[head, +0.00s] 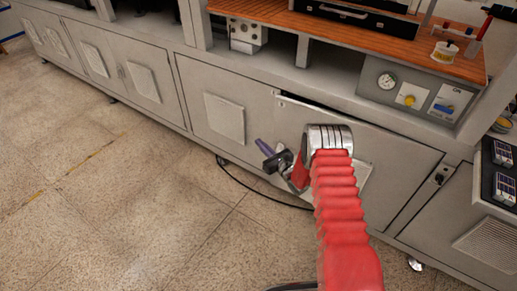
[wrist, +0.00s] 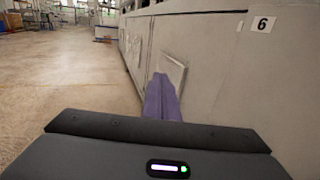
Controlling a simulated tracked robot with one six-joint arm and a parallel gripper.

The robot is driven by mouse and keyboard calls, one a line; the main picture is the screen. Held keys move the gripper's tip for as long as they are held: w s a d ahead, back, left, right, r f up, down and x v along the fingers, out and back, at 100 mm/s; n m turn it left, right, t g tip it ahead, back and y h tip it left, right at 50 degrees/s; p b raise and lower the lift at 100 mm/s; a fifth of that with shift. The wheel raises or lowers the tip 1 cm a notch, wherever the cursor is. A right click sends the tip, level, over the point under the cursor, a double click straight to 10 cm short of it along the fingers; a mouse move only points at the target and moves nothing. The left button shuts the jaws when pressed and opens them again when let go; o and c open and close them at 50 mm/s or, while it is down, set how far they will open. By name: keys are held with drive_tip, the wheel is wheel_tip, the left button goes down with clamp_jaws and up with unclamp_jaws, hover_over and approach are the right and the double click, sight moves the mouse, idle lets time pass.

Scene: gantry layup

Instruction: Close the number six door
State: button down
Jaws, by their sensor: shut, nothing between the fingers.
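The number six door (head: 395,150) is a grey cabinet panel behind my red arm in the head view. A dark gap along its top edge shows it slightly ajar. A white label with a black 6 (wrist: 263,24) is at the upper right of the wrist view, on the grey cabinet front. My gripper (head: 263,147) is in front of the door's left part, its purple fingers pointing left. In the wrist view the purple fingers (wrist: 161,98) are together and empty, beside the cabinet front. I cannot tell whether they touch it. My arm hides part of the door.
A closed grey door with a square vent (head: 224,117) is left of door six. A wooden worktop (head: 330,28) and a gauge panel (head: 405,90) are above. A black cable (head: 245,188) lies on the floor by a caster. The tiled floor (head: 100,190) at left is clear.

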drive_tip(key=shift+s+a, duration=0.7)
drive_tip(key=shift+s, duration=0.35)
drive_tip(key=shift+r, duration=0.15)
drive_tip(key=s+a+r+n+g+y, duration=0.2)
drive_tip(key=s+a+r+n+g, duration=0.15)
drive_tip(key=r, duration=0.45)
drive_tip(key=s+a+r+n+g+y, duration=0.1)
drive_tip(key=s+a+r+n+g, duration=0.3)
drive_tip(key=r, duration=0.4)
drive_tip(key=s+a+r+n+g+y, duration=0.25)
drive_tip(key=r+n, duration=0.25)
drive_tip(key=r, duration=0.3)
drive_tip(key=s+r+n+g+h, duration=0.2)
drive_tip(key=s+r+n, duration=0.2)
drive_tip(key=s, duration=0.4)
drive_tip(key=s+r+n+g+h, duration=0.15)
drive_tip(key=s+r+n, duration=0.25)
drive_tip(key=s, duration=0.4)
drive_tip(key=s+d+r+n+t+h, duration=0.2)
drive_tip(key=s+d+n+h, duration=0.2)
drive_tip(key=s+d, duration=0.6)
drive_tip(key=s+d+r+n+t+h, duration=0.2)
drive_tip(key=s+d+n+h, duration=0.3)
drive_tip(key=s+d, duration=0.5)
drive_tip(key=s+r+h, duration=0.1)
drive_tip(key=h, duration=0.1)
drive_tip(key=shift+d+h, duration=0.3)
drive_tip(key=shift+d, duration=0.1)
drive_tip(key=shift+a, duration=0.1)
